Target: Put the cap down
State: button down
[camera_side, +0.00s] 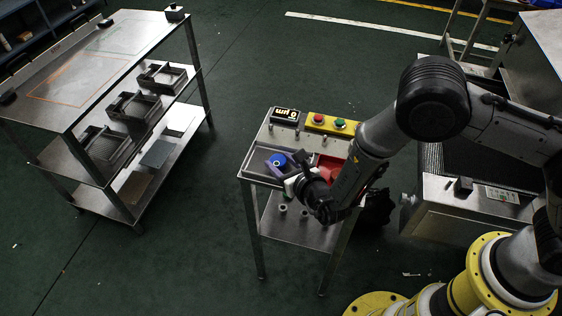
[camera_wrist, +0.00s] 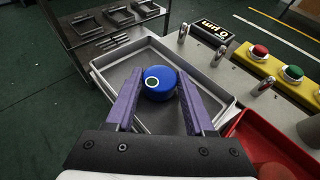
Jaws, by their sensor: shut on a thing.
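A round blue cap (camera_wrist: 161,90) with a pale ring on it is between the two purple fingers of my gripper (camera_wrist: 158,92), which is shut on it. The cap is over a shallow grey metal tray (camera_wrist: 217,82) on a small steel stand. In the side view the blue cap (camera_side: 278,160) also shows at the end of my gripper (camera_side: 281,163), over the left part of the stand top. I cannot tell whether the cap touches the tray floor.
A red tray (camera_wrist: 262,142) is right of the grey tray. Behind them are metal pegs (camera_wrist: 218,55), a display box (camera_wrist: 209,30) and a yellow panel with red (camera_wrist: 260,51) and green (camera_wrist: 292,72) buttons. A steel rack (camera_side: 75,158) with baskets stands left, across clear floor.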

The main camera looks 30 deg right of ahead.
jog(key=shift+f, duration=0.15)
jog(key=c, duration=0.5)
grip_release()
jog(key=shift+c, duration=0.2)
